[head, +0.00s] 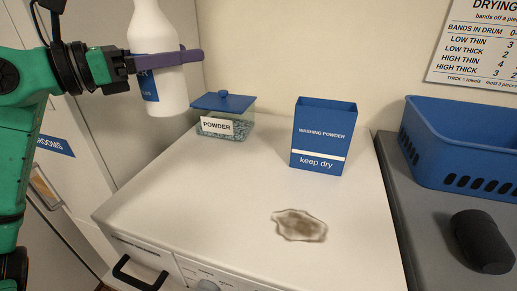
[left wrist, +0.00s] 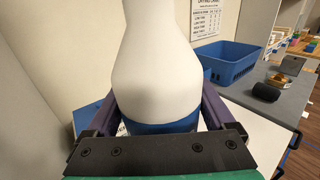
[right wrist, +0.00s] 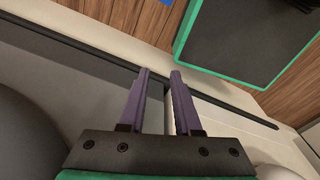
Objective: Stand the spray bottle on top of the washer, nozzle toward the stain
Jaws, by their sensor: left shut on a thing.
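The white spray bottle (head: 165,92) with a blue label hangs upright in the air at the upper left of the head view, its top cut off, so its nozzle is hidden. My left gripper (head: 190,56) is shut around its body. The bottle also fills the middle of the left wrist view (left wrist: 158,75). The white washer top (head: 220,200) is below and to the right of the bottle. The brown stain (head: 299,225) lies on the washer top near its front. My right gripper (right wrist: 157,80) shows only in the right wrist view, fingers apart and empty.
A lidded powder tub (head: 224,116) stands at the washer's back left. A blue washing powder box (head: 323,136) stands at the back middle. A blue basket (head: 465,145) and a dark cylinder (head: 482,241) are on the grey counter at right. The washer's front left is clear.

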